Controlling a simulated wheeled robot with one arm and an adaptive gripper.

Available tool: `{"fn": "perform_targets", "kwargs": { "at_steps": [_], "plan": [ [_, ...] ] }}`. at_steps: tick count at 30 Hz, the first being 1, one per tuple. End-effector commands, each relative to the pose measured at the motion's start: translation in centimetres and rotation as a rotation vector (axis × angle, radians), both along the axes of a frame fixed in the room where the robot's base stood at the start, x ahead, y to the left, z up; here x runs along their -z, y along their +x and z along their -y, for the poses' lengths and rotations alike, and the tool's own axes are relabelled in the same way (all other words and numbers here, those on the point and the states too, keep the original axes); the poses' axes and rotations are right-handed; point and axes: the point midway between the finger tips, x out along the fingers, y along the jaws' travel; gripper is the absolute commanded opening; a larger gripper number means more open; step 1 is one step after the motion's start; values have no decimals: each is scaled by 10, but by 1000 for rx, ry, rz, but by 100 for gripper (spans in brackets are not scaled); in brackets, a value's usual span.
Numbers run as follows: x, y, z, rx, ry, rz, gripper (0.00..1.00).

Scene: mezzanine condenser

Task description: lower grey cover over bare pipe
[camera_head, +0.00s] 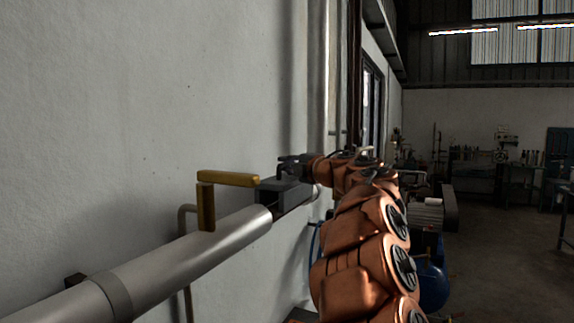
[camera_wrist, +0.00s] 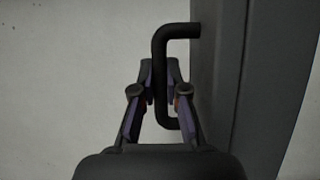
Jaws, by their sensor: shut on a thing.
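The grey cover (camera_head: 284,191) is a dark boxy piece at the gap in the silver pipe line. Its plain side fills the right of the wrist view (camera_wrist: 235,85). My gripper (camera_head: 292,163) is at the cover's top and is shut on its black bent handle (camera_wrist: 158,62), which stands between the fingers in the wrist view. Below the cover a dark strip of the bare pipe (camera_head: 287,211) shows beside the silver pipe's end. Whether the cover touches the pipe cannot be told; most of the bare section is hidden behind it.
The silver pipe (camera_head: 180,262) runs along the white wall (camera_head: 140,100). A yellow lever (camera_head: 228,179) rises from it, left of the cover. A blue tank (camera_head: 434,285) stands behind my arm. Open floor (camera_head: 495,270) lies to the right.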

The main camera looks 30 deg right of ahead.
Motion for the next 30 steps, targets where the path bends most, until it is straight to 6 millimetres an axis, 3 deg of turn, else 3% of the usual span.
{"fn": "perform_targets", "kwargs": {
  "at_steps": [30],
  "plan": [
    [20,0,0,-1,-1,2,0]
  ]
}}
